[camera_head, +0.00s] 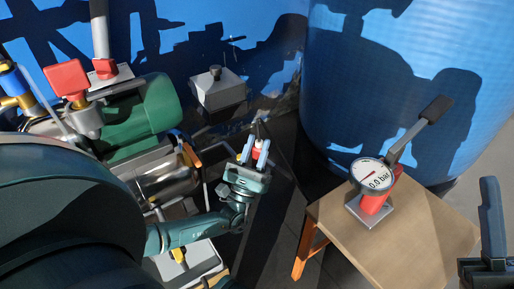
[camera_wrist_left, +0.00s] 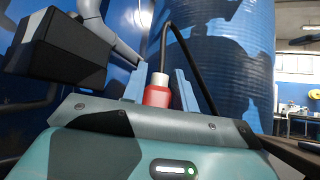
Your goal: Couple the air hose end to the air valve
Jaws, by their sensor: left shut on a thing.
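My left gripper (camera_head: 256,152) is shut on the air hose end (camera_head: 257,153), a red piece with a pale tip. In the left wrist view the hose end (camera_wrist_left: 157,92) stands upright between the two blue-grey fingers (camera_wrist_left: 160,90). A black hose (camera_wrist_left: 190,55) arches above it and drops to the right. I cannot tell for sure which fitting is the air valve; an orange lever (camera_head: 191,155) sits by the metal cylinder left of my gripper. At the right edge part of my right gripper (camera_head: 490,225) shows; its opening is unclear.
A green motor (camera_head: 145,113) and red-handled valve (camera_head: 67,78) stand at left. A grey box with a black knob (camera_head: 217,90) is behind my gripper. A gauge reading 0.0 bar (camera_head: 372,176) stands on a wooden stool (camera_head: 430,225). A large blue tank (camera_head: 400,80) fills the back.

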